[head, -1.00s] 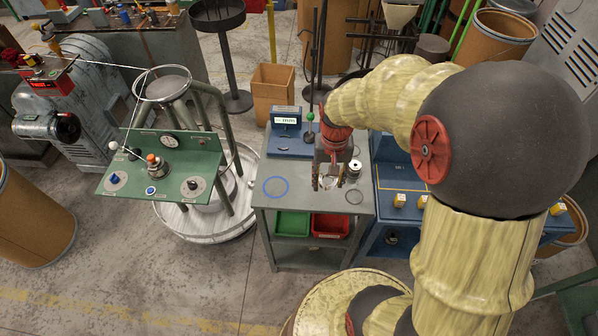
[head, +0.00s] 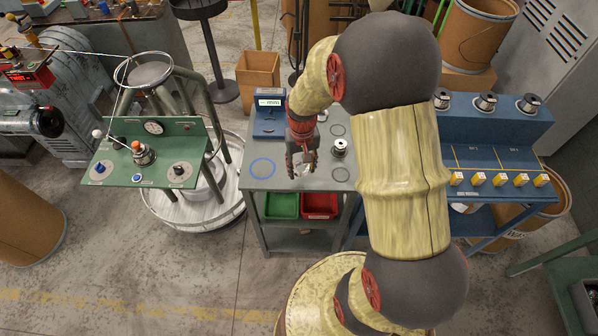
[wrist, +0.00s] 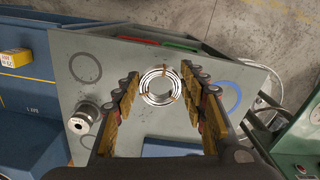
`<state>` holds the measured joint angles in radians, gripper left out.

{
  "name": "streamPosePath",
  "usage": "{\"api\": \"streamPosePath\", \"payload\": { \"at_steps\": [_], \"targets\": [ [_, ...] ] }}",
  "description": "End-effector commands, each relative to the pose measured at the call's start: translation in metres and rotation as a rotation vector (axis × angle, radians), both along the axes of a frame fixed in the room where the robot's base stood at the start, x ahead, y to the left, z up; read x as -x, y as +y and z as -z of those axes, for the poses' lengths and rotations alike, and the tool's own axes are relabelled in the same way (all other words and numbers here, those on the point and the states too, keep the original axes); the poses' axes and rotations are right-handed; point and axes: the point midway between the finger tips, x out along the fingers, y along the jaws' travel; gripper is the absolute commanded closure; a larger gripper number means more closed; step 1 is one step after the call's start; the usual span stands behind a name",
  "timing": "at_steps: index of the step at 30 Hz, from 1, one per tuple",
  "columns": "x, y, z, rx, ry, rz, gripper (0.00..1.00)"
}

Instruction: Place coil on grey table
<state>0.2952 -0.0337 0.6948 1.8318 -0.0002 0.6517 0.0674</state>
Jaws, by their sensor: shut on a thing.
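A shiny ring-shaped wire coil (wrist: 160,85) with brown ties sits between my fingertips in the wrist view. My gripper (head: 302,168) is shut on it above the grey table (head: 312,184), between a blue ring marking (head: 262,168) and a dark ring marking (head: 339,175). The blue ring also shows in the wrist view (wrist: 224,96), right of the coil. In the head view the coil is mostly hidden by the fingers. I cannot tell how high it is above the table.
A metal spool (head: 340,147) stands on the table right of my gripper. A blue device with a display (head: 269,117) is at the back left. Green (head: 281,206) and red (head: 319,206) bins sit below the top. A blue bench (head: 485,135) stands at right.

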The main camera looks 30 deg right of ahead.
Motion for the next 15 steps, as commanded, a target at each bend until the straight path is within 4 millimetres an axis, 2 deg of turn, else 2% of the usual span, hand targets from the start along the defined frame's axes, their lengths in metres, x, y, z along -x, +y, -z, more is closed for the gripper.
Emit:
{"api": "streamPosePath", "payload": {
  "at_steps": [1, 6, 11, 15],
  "targets": [
    [-0.008, -0.002, 0.010, 0.000, -0.001, 0.000, 0.89],
    [-0.021, -0.006, 0.025, 0.001, -0.002, 0.000, 0.89],
    [-0.027, -0.008, 0.031, 0.001, -0.003, 0.000, 0.89],
    [-0.028, -0.008, 0.049, 0.000, 0.001, 0.000, 0.89]
  ]
}}
